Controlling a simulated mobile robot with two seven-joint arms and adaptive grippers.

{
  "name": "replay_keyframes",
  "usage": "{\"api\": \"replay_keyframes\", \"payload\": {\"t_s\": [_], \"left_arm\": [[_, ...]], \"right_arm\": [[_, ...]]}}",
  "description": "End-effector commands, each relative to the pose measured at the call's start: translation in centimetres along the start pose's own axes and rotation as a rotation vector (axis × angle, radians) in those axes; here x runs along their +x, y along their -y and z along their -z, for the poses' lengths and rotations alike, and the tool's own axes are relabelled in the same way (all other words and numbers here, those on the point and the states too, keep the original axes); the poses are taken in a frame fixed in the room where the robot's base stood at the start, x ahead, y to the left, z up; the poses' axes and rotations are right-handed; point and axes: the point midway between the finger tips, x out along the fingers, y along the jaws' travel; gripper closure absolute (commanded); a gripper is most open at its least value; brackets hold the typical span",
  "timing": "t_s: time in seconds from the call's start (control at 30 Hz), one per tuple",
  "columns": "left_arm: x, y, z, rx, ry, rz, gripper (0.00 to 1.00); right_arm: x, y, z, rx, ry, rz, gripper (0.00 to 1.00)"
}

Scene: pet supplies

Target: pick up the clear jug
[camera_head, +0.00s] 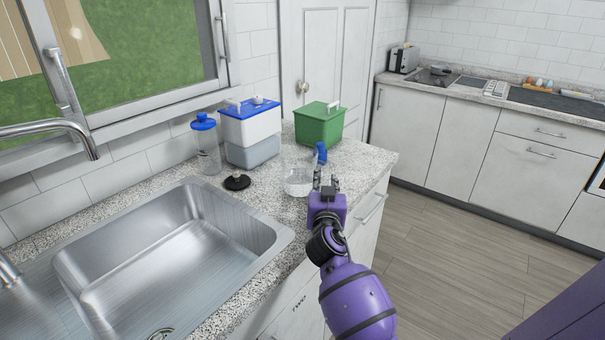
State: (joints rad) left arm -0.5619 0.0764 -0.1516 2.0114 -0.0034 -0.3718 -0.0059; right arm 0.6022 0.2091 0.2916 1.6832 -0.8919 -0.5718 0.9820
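The clear jug (297,182) stands upright on the granite counter, right of the sink. It is see-through, with a blue part (321,152), seemingly its handle, on its right side. My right gripper (326,178) is at the jug's right side, just below the blue part in the picture. Its two fingers look apart and point toward the handle side. I cannot tell whether they touch the jug. The gripper hides part of the jug's lower right side. My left gripper is not in view.
A clear bottle with a blue lid (206,150), a white-and-blue bin (250,130) and a green box (320,125) stand behind the jug. A black round piece (236,182) lies by the sink (170,250). The counter edge drops off at right.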

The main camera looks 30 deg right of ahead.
Motion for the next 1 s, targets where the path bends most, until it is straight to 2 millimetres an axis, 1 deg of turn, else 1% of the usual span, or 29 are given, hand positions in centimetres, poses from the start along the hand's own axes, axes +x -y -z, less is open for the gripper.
{"api": "replay_keyframes", "payload": {"t_s": [0.1,0.27,0.3,0.47,0.5,1.0], "left_arm": [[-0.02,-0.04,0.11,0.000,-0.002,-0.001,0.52],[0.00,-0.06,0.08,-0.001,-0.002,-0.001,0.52],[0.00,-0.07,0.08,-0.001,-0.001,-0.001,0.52],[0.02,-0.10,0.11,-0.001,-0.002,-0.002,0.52],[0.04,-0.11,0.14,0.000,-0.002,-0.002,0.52],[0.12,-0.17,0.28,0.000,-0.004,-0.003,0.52]], "right_arm": [[0.63,-0.05,-0.07,-0.002,0.001,0.000,0.77],[0.62,-0.06,-0.13,-0.001,0.001,0.000,0.77],[0.62,-0.06,-0.14,-0.001,0.001,0.000,0.78],[0.60,-0.05,-0.14,-0.001,0.001,0.000,0.99],[0.60,-0.05,-0.14,-0.001,0.001,0.000,1.00],[0.61,0.00,0.08,0.000,-0.002,0.001,1.00]]}}
